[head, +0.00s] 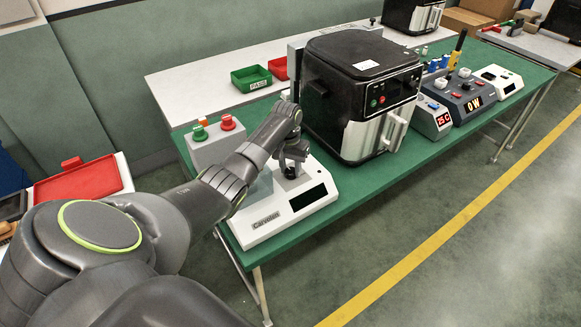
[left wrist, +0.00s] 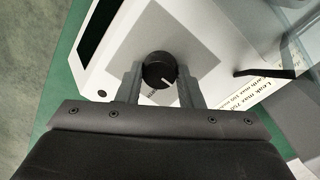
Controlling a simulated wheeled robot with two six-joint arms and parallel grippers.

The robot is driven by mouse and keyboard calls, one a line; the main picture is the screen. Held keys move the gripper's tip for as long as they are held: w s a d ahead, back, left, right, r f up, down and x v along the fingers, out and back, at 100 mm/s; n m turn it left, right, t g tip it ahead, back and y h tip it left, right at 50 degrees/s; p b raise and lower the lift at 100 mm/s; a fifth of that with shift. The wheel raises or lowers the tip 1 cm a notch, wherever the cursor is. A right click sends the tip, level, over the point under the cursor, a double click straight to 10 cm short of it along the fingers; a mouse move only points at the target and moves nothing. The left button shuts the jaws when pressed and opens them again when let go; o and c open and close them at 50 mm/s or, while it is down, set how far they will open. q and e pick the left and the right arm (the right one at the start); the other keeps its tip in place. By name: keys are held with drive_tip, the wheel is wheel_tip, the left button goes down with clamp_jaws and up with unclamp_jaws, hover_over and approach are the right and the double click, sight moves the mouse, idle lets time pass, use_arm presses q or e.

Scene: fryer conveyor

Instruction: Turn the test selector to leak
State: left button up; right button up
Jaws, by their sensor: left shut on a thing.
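The test selector is a round black knob (left wrist: 159,70) with a white pointer line, on a grey panel of a white tester (head: 295,214). In the left wrist view the pointer line points to the lower right. My left gripper (head: 291,160) reaches down onto the knob from above. In the left wrist view its two fingers (left wrist: 159,85) stand on either side of the knob, shut on it. The label marks around the knob are mostly hidden by the fingers. In the head view the gripper covers most of the knob. My right gripper is not in view.
A black air fryer (head: 340,85) stands right of the tester on the green bench. A grey box with green and red buttons (head: 215,145) is behind my left arm. Green (head: 250,78) and red (head: 279,68) bins sit behind. Other meters (head: 470,95) stand farther right.

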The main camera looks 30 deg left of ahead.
use_arm(q)
drive_tip(key=shift+m, duration=0.3)
drive_tip(key=shift+r+m+p, duration=0.15)
drive_tip(key=shift+m+p, duration=0.35)
drive_tip(key=shift+m, duration=0.5)
drive_tip(key=m, duration=0.2)
drive_tip(key=shift+w+m+p, duration=0.1)
drive_tip(key=shift+m+p, duration=0.2)
drive_tip(key=shift+m, duration=0.1)
drive_tip(key=m, duration=0.3)
drive_tip(key=shift+m+g, duration=0.3)
drive_tip(key=m, duration=0.3)
drive_tip(key=shift+d+m+p, duration=0.1)
drive_tip(key=shift+m+p, duration=0.2)
drive_tip(key=shift+p, duration=0.1)
drive_tip(key=m, duration=0.5)
drive_tip(key=m+p, duration=0.1)
drive_tip(key=m, duration=0.5)
drive_tip(key=shift+d+y, duration=0.1)
drive_tip(key=shift+y, duration=0.3)
drive_tip(key=shift+m, duration=0.3)
